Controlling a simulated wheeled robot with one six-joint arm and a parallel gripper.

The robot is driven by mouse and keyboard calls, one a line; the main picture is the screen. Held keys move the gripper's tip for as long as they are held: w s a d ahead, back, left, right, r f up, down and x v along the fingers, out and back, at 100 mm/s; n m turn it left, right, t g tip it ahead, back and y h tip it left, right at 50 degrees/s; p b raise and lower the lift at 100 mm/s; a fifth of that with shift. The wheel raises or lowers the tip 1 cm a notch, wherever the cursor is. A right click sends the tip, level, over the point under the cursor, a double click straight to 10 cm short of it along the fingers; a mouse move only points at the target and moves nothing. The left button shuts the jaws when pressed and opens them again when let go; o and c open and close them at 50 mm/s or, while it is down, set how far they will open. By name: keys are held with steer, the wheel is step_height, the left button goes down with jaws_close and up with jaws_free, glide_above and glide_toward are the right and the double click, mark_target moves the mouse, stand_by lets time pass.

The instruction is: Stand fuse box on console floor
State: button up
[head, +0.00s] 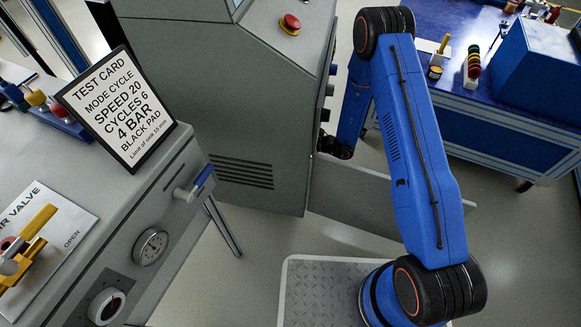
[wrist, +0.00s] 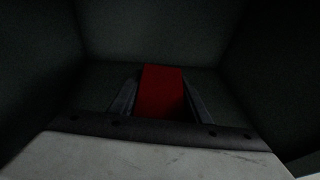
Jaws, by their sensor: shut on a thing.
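The red fuse box (wrist: 162,92) shows in the wrist view between the two dark fingers of my gripper (wrist: 161,100). My gripper is shut on it. Dark walls (wrist: 40,80) surround it, as in the inside of a cabinet. The grey console (head: 240,110) stands at the centre of the head view, and my arm reaches down at its right side. My gripper and the fuse box are hidden there in the head view. The wrist view is too dark to tell whether the box touches the console floor.
A grey panel (head: 375,198), like an open door, juts from the console's lower right. A test card (head: 118,108) stands on a grey bench with a gauge (head: 150,247) at left. A blue workbench (head: 490,130) is at the right. Bare floor shows between them.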

steer(key=shift+w+m+t, duration=0.3)
steer(key=shift+w+t, duration=0.1)
steer(key=shift+w+d+f, duration=0.15)
steer(key=shift+d, duration=0.15)
steer(key=shift+a+f, duration=0.1)
steer(key=shift+f, duration=4.85)
steer(key=shift+f, duration=0.1)
steer(key=o, duration=1.3)
steer(key=v, duration=1.2)
steer(key=shift+a+r, duration=0.1)
steer(key=shift+r, duration=0.2)
